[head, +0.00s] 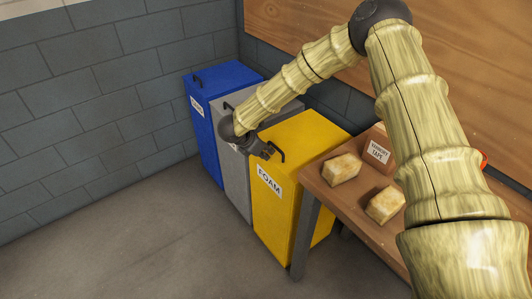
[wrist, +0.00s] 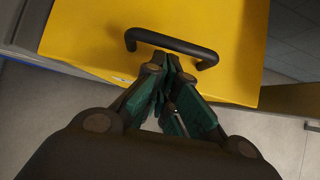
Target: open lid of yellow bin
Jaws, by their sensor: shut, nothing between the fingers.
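The yellow bin (head: 298,185) has a FOAM label on its front and a yellow lid (head: 308,133) on top, which looks shut. A black bar handle (head: 276,152) sits near the lid's front edge. In the wrist view the handle (wrist: 172,46) arches across the yellow lid (wrist: 235,25). My gripper (head: 268,152) is at the lid's front edge, close to the handle. In the wrist view my gripper (wrist: 172,65) is shut, with its fingertips just below the handle bar. I cannot tell whether they touch it.
A grey bin (head: 236,175) and a blue bin (head: 203,120) stand left of the yellow bin. A wooden table (head: 345,203) with foam blocks (head: 341,169) and a labelled box (head: 376,150) is at the right. Grey floor (head: 150,240) is clear in front.

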